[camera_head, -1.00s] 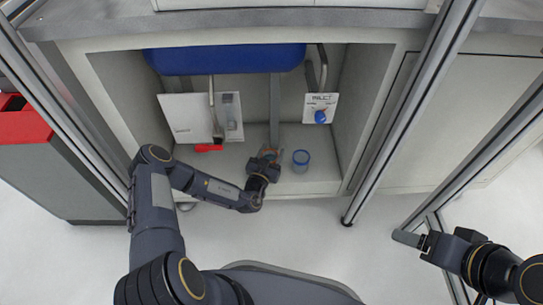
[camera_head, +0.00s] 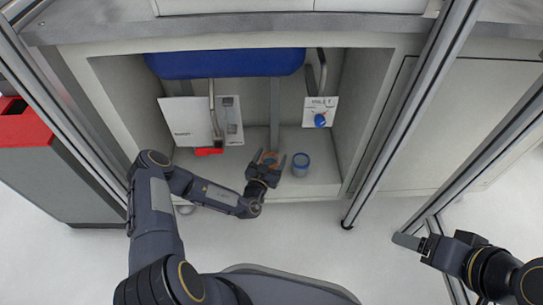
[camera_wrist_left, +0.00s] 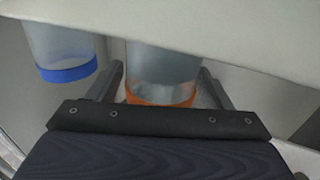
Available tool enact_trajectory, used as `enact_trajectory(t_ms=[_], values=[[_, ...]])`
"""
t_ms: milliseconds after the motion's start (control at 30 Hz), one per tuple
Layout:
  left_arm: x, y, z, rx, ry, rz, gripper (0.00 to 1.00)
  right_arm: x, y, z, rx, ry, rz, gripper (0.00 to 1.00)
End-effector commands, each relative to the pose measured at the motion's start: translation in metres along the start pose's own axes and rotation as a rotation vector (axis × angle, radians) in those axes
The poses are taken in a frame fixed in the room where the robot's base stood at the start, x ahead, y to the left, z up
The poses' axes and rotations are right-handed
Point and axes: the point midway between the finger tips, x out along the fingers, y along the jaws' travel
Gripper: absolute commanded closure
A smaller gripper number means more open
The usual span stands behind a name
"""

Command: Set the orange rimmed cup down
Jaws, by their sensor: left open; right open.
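The orange rimmed cup (camera_head: 270,158) stands on the cabinet floor, between the fingers of my left gripper (camera_head: 265,163). In the left wrist view the cup (camera_wrist_left: 162,65) is clear-grey with an orange rim, and the fingers of my left gripper (camera_wrist_left: 162,88) are spread on both sides of it, with gaps visible. The far end of the cup is cut off in that view. My right gripper (camera_head: 408,241) is out at the right, away from the cabinet and holding nothing visible.
A blue rimmed cup (camera_head: 301,165) stands just right of the orange one; it also shows in the left wrist view (camera_wrist_left: 65,55). A red-handled lever (camera_head: 209,151) and a panel with a blue knob (camera_head: 320,120) are behind. A blue basin (camera_head: 225,63) hangs above.

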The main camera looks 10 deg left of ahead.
Motion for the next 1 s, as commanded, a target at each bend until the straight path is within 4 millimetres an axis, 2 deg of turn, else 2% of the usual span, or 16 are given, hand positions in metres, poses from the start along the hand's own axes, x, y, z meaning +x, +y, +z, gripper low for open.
enact_trajectory(t_ms=[200, 400, 600, 767, 867, 967, 1000], values=[[-0.047, -0.001, -0.003, -0.005, -0.007, -0.006, 0.27, -0.018, -0.008, -0.009, 0.000, 0.000, 0.000, 0.27], [-0.087, -0.001, -0.002, -0.004, -0.005, -0.005, 0.27, -0.027, -0.012, -0.013, 0.000, 0.000, 0.000, 0.27], [-0.108, -0.001, 0.000, -0.001, -0.003, -0.003, 0.27, -0.030, -0.014, -0.015, 0.000, 0.000, 0.000, 0.27], [-0.112, 0.000, -0.001, 0.004, 0.002, 0.002, 0.27, -0.030, -0.014, -0.015, 0.000, 0.000, 0.000, 0.27], [-0.106, -0.002, -0.017, 0.080, 0.044, 0.044, 0.27, -0.030, -0.014, -0.015, 0.000, 0.000, 0.000, 0.27], [-0.097, -0.001, -0.059, 0.288, 0.157, 0.156, 0.27, -0.030, -0.014, -0.015, 0.000, 0.000, 0.000, 0.27], [-0.094, 0.002, -0.082, 0.409, 0.227, 0.216, 0.27, -0.030, -0.014, -0.015, 0.000, 0.000, 0.000, 0.27]])
